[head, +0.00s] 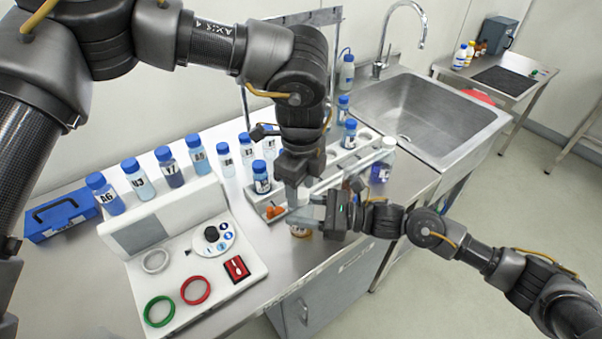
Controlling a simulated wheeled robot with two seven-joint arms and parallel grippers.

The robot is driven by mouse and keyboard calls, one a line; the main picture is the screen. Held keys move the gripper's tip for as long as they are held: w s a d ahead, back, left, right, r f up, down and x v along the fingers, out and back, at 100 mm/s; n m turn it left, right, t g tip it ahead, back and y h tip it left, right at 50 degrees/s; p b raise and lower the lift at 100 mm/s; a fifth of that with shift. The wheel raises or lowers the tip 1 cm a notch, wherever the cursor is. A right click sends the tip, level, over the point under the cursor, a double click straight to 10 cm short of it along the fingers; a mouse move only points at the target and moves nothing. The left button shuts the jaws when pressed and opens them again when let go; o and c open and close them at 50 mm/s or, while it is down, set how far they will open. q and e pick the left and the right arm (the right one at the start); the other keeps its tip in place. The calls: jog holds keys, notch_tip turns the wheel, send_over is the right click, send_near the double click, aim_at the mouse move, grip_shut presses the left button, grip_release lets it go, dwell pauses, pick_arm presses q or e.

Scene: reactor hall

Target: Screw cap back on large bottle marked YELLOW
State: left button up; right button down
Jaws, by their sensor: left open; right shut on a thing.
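My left gripper (291,192) points down over the bench at the near end of the bottle rack. Its jaws are open, and the arm hides part of the rack. My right gripper (312,212) reaches in from the right, just below and beside the left one. It is shut on a partly hidden object (300,233), of which a small amber part shows beneath the fingers. I cannot read a YELLOW mark on anything, nor tell a loose cap. Small orange pieces (275,211) lie close to the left fingertips.
Blue-capped bottles, including A6 (105,194) and U3 (138,178), stand behind the white console (195,262). The rack (330,178) holds more bottles. A blue toolbox (60,217) is at left, and the sink (420,115) at right. The bench's front edge is close to my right gripper.

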pick_arm(q)
jog(key=shift+f, duration=0.25)
jog(key=shift+c, duration=0.4)
jog(key=c, duration=0.9)
jog(key=m, duration=0.7)
jog(key=shift+c, duration=0.2)
jog(key=m, duration=1.4)
jog(key=shift+m, duration=0.4)
jog(key=m, duration=0.9)
jog(key=shift+f, duration=0.1)
jog(key=o, duration=1.1)
